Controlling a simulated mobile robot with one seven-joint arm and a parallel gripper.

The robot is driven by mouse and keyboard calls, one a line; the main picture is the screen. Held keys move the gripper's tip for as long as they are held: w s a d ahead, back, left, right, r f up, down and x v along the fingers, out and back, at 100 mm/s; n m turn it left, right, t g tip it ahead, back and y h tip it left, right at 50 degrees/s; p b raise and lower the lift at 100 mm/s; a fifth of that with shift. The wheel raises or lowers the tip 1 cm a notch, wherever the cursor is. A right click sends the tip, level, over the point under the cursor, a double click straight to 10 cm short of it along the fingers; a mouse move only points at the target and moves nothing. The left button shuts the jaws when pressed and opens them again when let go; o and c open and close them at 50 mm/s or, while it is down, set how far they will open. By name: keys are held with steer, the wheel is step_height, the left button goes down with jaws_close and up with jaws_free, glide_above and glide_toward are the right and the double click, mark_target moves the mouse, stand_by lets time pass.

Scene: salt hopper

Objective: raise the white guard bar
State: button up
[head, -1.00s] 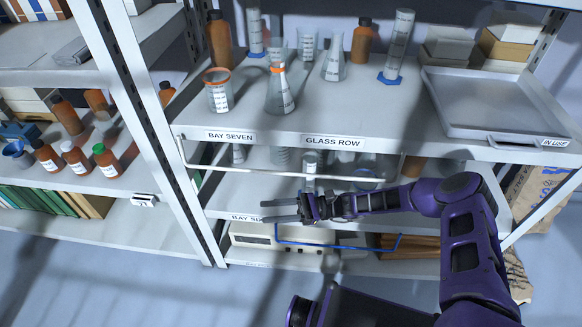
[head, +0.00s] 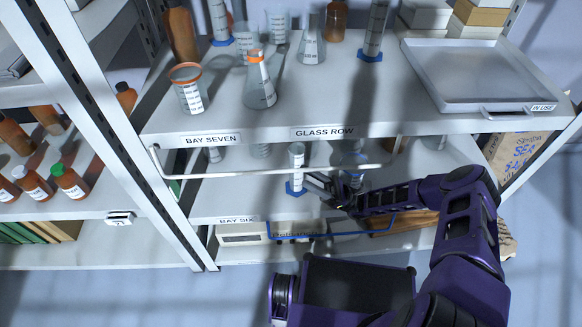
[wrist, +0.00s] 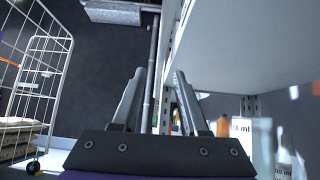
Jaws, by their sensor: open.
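The white guard bar (head: 235,174) is a thin rail across the front of the second shelf, just under the labelled top shelf edge. Its left end bends up to the shelf frame. My gripper (head: 312,184) is just below the bar, right of its middle, with its fingers pointing left. In the wrist view my gripper (wrist: 160,75) has two dark fingers spread apart with nothing held. A long pale rail (wrist: 153,70), probably the bar, shows between the fingers there. I cannot tell whether it lies between the jaws or beyond them.
A measuring cylinder (head: 296,165) with a blue base stands behind the bar near my fingers. Glassware, including an orange-rimmed flask (head: 259,85), and a grey tray (head: 480,75) stand on the top shelf. A blue rail (head: 300,236) crosses the shelf below.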

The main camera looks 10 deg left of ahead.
mark_target(294, 171)
steer(key=x, duration=0.6)
steer(key=shift+f, duration=0.1)
jaws_close()
steer(key=shift+d, duration=0.1)
stand_by(1.1)
